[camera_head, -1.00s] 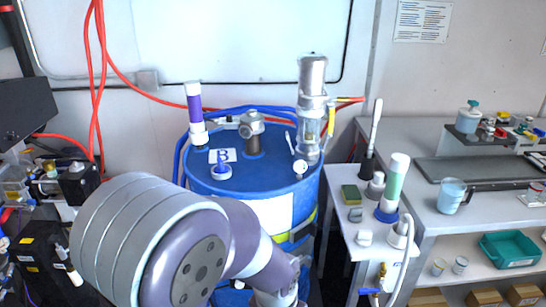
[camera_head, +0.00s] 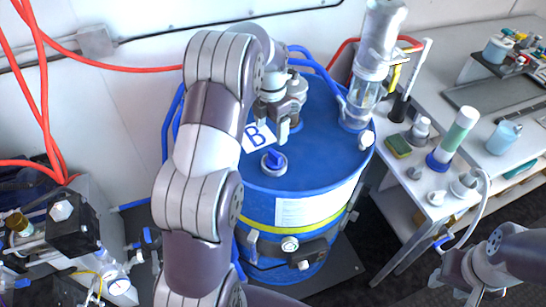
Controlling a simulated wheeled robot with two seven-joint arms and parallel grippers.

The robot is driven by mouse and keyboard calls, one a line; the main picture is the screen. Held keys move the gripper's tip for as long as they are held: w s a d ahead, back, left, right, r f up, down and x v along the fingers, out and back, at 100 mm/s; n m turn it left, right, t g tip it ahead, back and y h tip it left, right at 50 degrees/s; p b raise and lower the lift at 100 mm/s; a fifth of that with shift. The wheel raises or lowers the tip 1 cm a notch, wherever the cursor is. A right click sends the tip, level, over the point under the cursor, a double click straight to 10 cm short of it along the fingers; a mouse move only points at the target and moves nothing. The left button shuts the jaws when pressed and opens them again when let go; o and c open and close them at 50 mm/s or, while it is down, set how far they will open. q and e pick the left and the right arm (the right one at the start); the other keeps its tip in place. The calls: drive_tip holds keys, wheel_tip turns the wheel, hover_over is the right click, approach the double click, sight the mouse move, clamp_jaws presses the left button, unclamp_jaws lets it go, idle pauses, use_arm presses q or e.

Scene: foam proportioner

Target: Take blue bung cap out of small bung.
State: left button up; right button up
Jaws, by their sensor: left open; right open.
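The blue bung cap (camera_head: 274,160) sits on the small bung in the top of the blue drum (camera_head: 335,165), just in front of the white label marked B. My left arm reaches up across the drum's left side and bends over at the top. My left gripper (camera_head: 284,108) is over the drum top, behind the cap and apart from it, close to a grey fitting that it partly hides. It is open and empty. My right gripper (camera_head: 446,278) is at the lower right, away from the drum, open and empty.
A clear pump cylinder (camera_head: 368,85) stands on the drum's back right. A small white table (camera_head: 400,185) at the right holds a green-and-white bottle (camera_head: 455,137) and a sponge (camera_head: 398,146). Red hoses (camera_head: 40,110) hang at the left.

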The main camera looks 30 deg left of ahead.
sight(274, 153)
use_arm(q)
drive_tip(key=f, duration=0.1)
drive_tip(key=f+b, duration=0.1)
drive_tip(key=f, duration=0.1)
drive_tip(key=shift+s+a+f+b, duration=0.1)
drive_tip(key=shift+a+f+b, duration=0.15)
drive_tip(key=shift+f+b, duration=0.15)
drive_tip(key=d, duration=0.1)
drive_tip(key=d+f, duration=0.1)
drive_tip(key=shift+d+f, duration=0.25)
drive_tip(key=shift+d, duration=0.05)
drive_tip(key=f, duration=0.2)
drive_tip(key=a+f+p, duration=0.1)
drive_tip(key=f, duration=0.1)
drive_tip(key=shift+a+f, duration=0.1)
drive_tip(key=shift+f, duration=0.35)
drive_tip(key=shift+d, duration=0.4)
drive_tip(key=c, duration=1)
drive_tip(key=shift+a, duration=0.2)
drive_tip(key=shift+c, duration=0.7)
use_arm(e)
drive_tip(key=f, duration=0.1)
drive_tip(key=d+f, duration=0.1)
drive_tip(key=shift+w+d+f, duration=0.15)
drive_tip(key=shift+w+f, duration=0.05)
drive_tip(key=shift+f, duration=0.1)
